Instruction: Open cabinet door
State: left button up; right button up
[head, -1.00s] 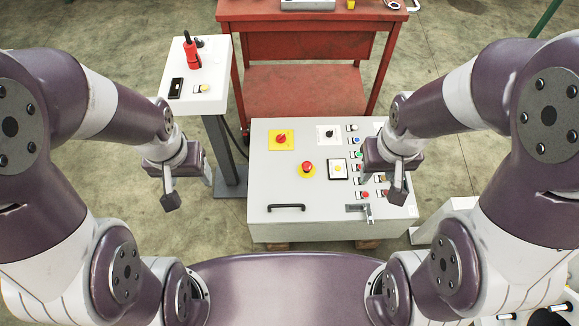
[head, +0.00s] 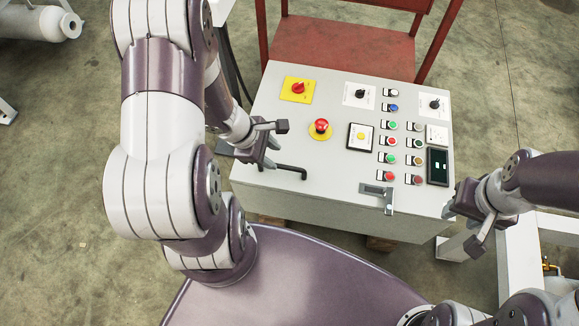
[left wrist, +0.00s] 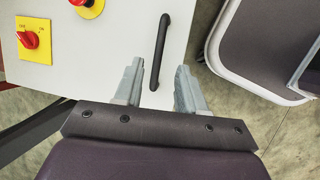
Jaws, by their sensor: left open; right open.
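The grey control cabinet (head: 330,190) has a door face covered with buttons and switches. A black bar handle (head: 291,170) is at the lower left of the door, and a metal latch (head: 378,192) is at its lower right. My left gripper (head: 277,147) is open beside the handle. In the left wrist view, the handle (left wrist: 160,50) shows in the gap between the open fingers (left wrist: 160,72). I cannot tell their distance above it. The door looks shut. My right gripper (head: 462,228) is open and empty near the cabinet's right side.
A red table (head: 345,50) stands behind the cabinet. A white frame (head: 520,260) is at the lower right.

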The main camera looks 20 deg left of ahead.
aim_at(287, 167)
pick_arm(q)
jog(key=b+x, duration=0.2)
jog(key=x, duration=0.5)
jog(key=shift+d+f+b, duration=0.15)
jog(key=shift+b, duration=0.25)
pick_arm(e)
notch_tip(287, 167, down, 4)
jog(key=shift+f, duration=0.1)
pick_arm(q)
grip_shut()
